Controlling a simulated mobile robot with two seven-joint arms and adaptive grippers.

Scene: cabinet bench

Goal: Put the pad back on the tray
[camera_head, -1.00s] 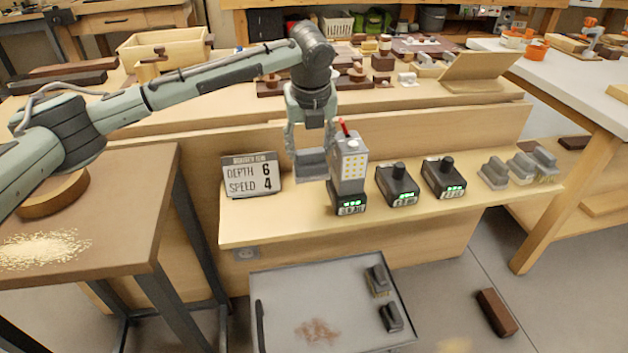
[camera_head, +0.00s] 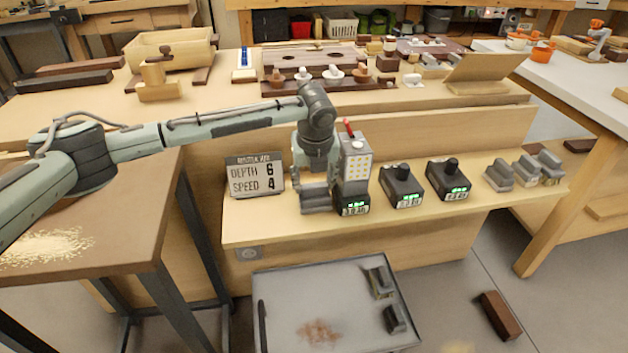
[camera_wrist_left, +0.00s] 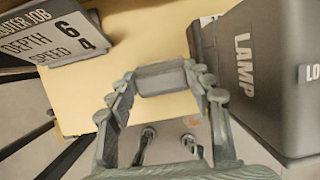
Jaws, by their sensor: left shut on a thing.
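My left gripper (camera_head: 316,184) is shut on a grey pad (camera_head: 317,201), low at the shelf (camera_head: 270,214), between the sign and the lamp unit. In the left wrist view the pad (camera_wrist_left: 160,79) sits between the fingertips, above pale wood. I cannot tell whether the pad touches the shelf. The grey tray (camera_head: 285,290) is below and in front of the shelf, with a brown dust patch on it. Two dark-handled pads (camera_head: 380,281) (camera_head: 396,319) lie along its right side. My right gripper is not in view.
The lamp unit (camera_head: 354,165), with a red top, stands close to the gripper's right. A sign (camera_head: 255,178) reading depth 6, speed 4 is at its left. Two dark chargers (camera_head: 402,185) (camera_head: 448,179) and several grey blocks (camera_head: 526,170) stand farther right.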

